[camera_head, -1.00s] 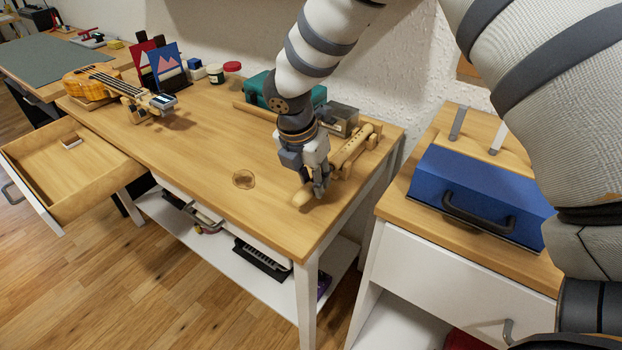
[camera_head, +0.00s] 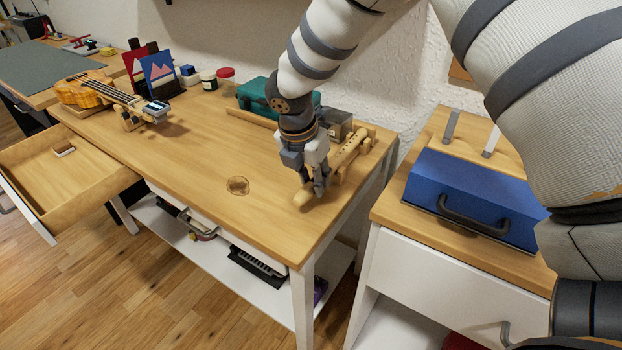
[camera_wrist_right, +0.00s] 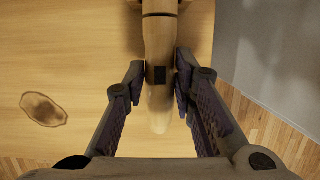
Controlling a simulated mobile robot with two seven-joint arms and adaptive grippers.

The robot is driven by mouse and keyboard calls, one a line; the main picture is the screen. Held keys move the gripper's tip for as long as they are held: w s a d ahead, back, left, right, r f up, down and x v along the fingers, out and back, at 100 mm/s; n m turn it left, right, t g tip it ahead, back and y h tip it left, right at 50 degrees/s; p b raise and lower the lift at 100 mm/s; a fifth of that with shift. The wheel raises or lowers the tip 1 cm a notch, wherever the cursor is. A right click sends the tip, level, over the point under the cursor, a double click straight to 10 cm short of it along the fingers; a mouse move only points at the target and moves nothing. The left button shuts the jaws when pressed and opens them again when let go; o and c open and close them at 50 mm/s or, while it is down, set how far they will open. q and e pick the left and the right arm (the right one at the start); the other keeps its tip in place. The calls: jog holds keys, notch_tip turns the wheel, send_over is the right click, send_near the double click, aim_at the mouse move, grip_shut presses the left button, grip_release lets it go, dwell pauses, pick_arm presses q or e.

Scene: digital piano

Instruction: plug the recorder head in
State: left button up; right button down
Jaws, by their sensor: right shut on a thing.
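The wooden recorder body (camera_head: 349,151) lies on a low wooden stand near the right end of the table. The pale recorder head (camera_head: 302,199) points toward the table's front edge. My right gripper (camera_head: 319,190) is shut on the recorder head, coming down from above. In the right wrist view the recorder head (camera_wrist_right: 158,105) lies between the two fingers of my right gripper (camera_wrist_right: 160,70), with a dark slot facing the camera. Its far end meets a pale ring at the top edge, in line with the body. I cannot tell whether any gap is left there. My left gripper is not in view.
A teal case (camera_head: 257,96) and a grey box (camera_head: 337,124) stand behind the recorder. A ukulele (camera_head: 100,93) rests on a stand at the left, above an open drawer (camera_head: 80,180). A blue toolbox (camera_head: 478,185) sits on the right cabinet. The table's middle is clear.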

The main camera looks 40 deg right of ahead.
jog(key=c, duration=1.2)
grip_release()
jog(key=shift+c, duration=0.2)
jog(key=shift+p+v, duration=0.75)
jog(key=shift+v, duration=1.85)
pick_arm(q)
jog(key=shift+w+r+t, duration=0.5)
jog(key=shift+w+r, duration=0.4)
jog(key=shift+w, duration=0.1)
pick_arm(e)
jog(key=shift+f, duration=0.1)
